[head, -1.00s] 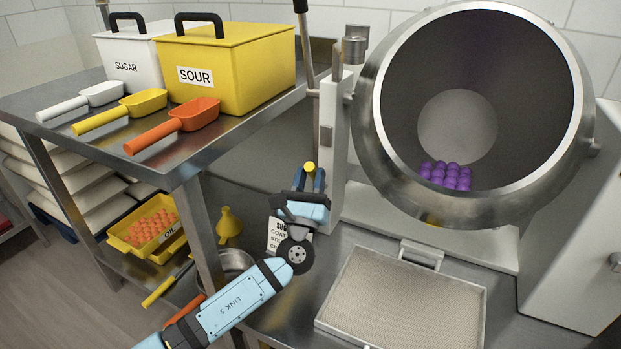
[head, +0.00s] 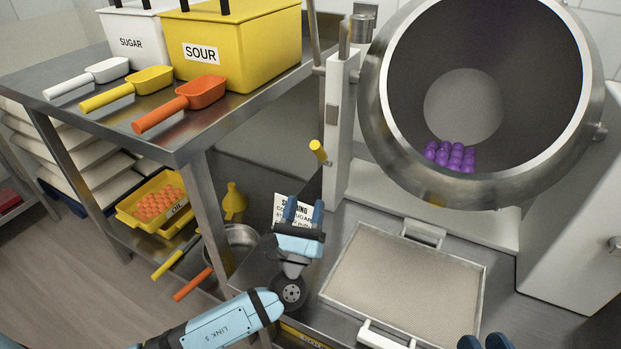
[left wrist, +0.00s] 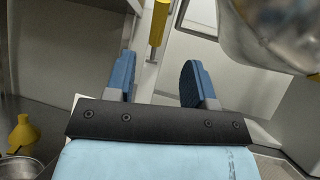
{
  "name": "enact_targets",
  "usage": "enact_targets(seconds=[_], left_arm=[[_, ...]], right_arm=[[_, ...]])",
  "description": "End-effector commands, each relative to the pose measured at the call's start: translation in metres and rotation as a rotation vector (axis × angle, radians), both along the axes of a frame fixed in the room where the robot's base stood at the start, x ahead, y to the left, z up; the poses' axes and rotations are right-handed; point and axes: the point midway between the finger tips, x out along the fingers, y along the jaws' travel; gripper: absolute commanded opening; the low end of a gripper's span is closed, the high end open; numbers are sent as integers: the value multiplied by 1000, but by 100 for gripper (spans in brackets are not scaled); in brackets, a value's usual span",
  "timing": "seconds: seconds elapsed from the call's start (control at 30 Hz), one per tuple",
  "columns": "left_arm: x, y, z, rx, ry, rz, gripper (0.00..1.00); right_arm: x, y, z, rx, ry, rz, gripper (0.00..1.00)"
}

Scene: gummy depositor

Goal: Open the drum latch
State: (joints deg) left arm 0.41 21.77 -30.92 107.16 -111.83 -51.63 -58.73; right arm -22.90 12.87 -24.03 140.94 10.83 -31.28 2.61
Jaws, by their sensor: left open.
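The drum latch shows as a yellow grip (head: 318,150) beside the white post (head: 340,125), left of the steel drum (head: 375,110). In the left wrist view the yellow grip (left wrist: 159,22) is at the top, beyond the fingertips and between their lines. My left gripper (head: 303,212) is open and empty, below the yellow grip and apart from it; it also shows in the left wrist view (left wrist: 155,80). My right gripper (head: 485,342) shows only its blue fingertips at the bottom edge; its opening is unclear.
Purple gummies (head: 450,156) lie in the drum. A mesh-bottomed tray (head: 400,285) lies on the steel surface below it. A steel table (head: 185,145) with scoops and the sour bin (head: 235,60) stands left. A printed card (head: 291,207) is behind my left gripper.

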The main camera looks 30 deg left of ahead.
Motion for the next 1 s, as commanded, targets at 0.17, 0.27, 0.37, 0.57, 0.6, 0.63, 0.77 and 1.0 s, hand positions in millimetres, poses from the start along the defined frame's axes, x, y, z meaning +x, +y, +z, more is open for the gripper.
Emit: enact_targets(seconds=[0.17, 0.27, 0.37, 0.57, 0.6, 0.63, 0.77, 1.0], left_arm=[[-16, -4, -11, 1, 1, 0, 50], [-19, -4, -13, -1, 0, 0, 50], [-19, -4, -14, -1, 0, 0, 50], [-19, -4, -13, -4, 1, 0, 36], [-18, -3, -9, -12, 1, -3, 27], [-17, -2, -5, -24, 2, -6, 20], [-5, 8, 26, -153, 27, -37, 0], [32, 39, 98, -619, 103, -112, 0]], right_arm=[[-1, 1, -1, 8, 16, 1, 38], [-2, 1, -1, 9, 18, 2, 38], [-2, 1, -1, 10, 17, 2, 38], [-3, 1, 3, 12, 15, 2, 38], [-3, 1, 5, 10, 18, 0, 38], [-2, 0, 6, 7, 22, -2, 38], [1, -5, 17, -21, 54, -28, 38], [3, -27, 28, -125, 164, -109, 38]])
